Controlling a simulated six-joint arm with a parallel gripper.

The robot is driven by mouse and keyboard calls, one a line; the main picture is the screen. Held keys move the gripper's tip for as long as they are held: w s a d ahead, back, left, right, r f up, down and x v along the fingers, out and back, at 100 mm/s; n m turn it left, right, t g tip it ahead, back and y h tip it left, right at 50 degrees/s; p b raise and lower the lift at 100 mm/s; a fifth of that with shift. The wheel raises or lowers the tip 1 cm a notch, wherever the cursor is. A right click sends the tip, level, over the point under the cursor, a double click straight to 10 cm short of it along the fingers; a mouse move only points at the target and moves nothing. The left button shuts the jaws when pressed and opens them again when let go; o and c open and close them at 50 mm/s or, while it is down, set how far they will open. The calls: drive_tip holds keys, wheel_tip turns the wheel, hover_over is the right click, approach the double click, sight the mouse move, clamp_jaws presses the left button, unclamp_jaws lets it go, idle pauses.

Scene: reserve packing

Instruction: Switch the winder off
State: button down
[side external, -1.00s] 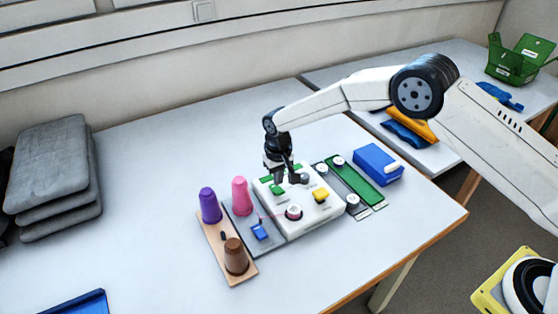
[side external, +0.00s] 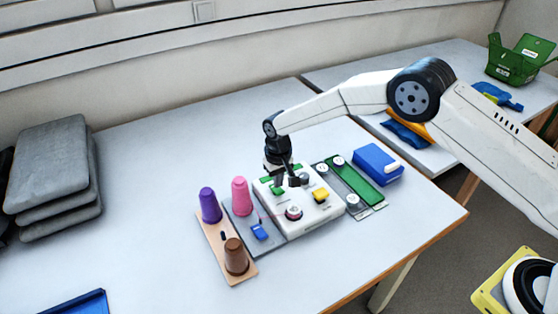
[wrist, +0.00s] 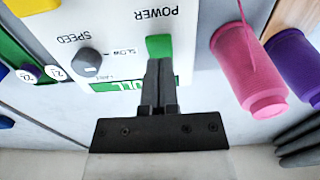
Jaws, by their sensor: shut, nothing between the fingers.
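The winder (side external: 318,212) is a white box on a grey base in the middle of the table. Its green POWER switch (wrist: 158,46) and dark grey SPEED knob (wrist: 89,61) show in the wrist view. My gripper (wrist: 159,64) is shut and empty, its fingertips right at the near edge of the green switch. They look to be touching it, but contact is not certain. In the side view my gripper (side external: 278,184) points down at the winder's back left corner and partly covers the switch. I cannot tell which way the switch is tilted.
A pink cone of thread (side external: 241,196), a purple cone (side external: 210,206) and a brown cone (side external: 235,257) stand left of the winder. A blue switch (side external: 260,232) is on the grey base. A blue box (side external: 378,164) lies right.

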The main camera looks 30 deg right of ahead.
sight(279, 190)
drive_tip(key=shift+f, duration=0.95)
idle(0.8)
drive_tip(key=shift+r, duration=3.5)
drive_tip(key=shift+r, duration=0.1)
